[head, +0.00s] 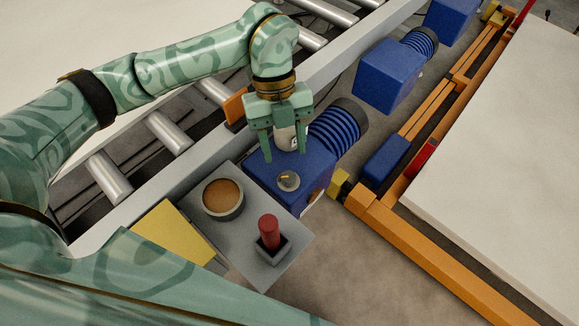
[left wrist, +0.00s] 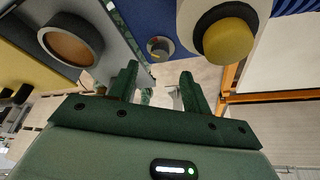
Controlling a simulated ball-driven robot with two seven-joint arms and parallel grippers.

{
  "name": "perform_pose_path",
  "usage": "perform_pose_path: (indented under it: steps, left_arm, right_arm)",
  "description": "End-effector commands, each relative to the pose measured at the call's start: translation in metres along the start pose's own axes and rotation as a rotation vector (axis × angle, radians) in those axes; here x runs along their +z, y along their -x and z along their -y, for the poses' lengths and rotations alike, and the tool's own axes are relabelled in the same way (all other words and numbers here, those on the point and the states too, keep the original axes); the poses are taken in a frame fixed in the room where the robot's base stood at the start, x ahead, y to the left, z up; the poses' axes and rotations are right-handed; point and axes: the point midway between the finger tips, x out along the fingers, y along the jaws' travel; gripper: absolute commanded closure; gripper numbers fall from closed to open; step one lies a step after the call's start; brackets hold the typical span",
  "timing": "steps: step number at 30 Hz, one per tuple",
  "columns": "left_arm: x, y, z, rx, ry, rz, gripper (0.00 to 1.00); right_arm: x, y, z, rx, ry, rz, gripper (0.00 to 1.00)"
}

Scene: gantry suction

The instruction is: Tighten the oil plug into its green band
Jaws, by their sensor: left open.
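My left gripper (head: 285,150) points down, open, above the blue pump housing (head: 262,180) at the near end of the row. A small round grey plug with a yellowish mark (head: 288,181) sits on the housing, just below the fingertips in the head view. I take it for the oil plug. The left wrist view shows the plug (left wrist: 160,48) ahead of the open fingers (left wrist: 158,85), apart from them. A pale cylinder (head: 286,138) shows between the fingers in the head view. My right gripper is not in view.
A grey tray (head: 258,277) beside the pump carries a round dish with brown contents (head: 222,198) and a red cylinder (head: 269,231) in a square holder. A yellow panel (head: 170,232) lies left. A roller conveyor (head: 180,137) runs behind; orange rails (head: 440,252) run right.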

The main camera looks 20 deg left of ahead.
Motion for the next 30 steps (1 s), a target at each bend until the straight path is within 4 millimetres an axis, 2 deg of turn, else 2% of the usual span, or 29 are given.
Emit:
perform_pose_path:
  steps: [1, 7, 12, 20, 22, 25, 26, 30]
  left_arm:
    - [0.001, -0.018, 0.0, 0.004, -0.001, -0.008, 0.51]
    - [0.001, -0.05, 0.0, 0.001, -0.001, -0.005, 0.51]
    - [0.0, -0.06, 0.0, -0.001, 0.0, -0.001, 0.51]
    - [0.0, -0.06, 0.0, -0.001, 0.0, 0.0, 0.51]
    - [0.0, -0.06, 0.0, -0.001, 0.0, 0.0, 0.65]
    - [0.0, -0.06, 0.0, -0.001, 0.0, 0.0, 0.93]
    - [0.0, -0.06, 0.0, -0.001, 0.0, 0.0, 0.96]
    - [-0.001, -0.059, 0.0, 0.004, -0.013, 0.002, 0.96]
  right_arm:
    - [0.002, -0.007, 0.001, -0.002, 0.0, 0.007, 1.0]
    - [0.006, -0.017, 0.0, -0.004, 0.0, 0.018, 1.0]
    - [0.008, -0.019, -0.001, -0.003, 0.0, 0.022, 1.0]
    - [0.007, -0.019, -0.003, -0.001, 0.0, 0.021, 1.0]
    - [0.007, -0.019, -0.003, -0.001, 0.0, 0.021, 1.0]
    - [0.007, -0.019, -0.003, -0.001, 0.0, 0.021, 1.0]
    - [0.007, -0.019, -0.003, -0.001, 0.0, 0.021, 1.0]
    - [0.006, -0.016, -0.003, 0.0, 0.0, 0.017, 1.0]
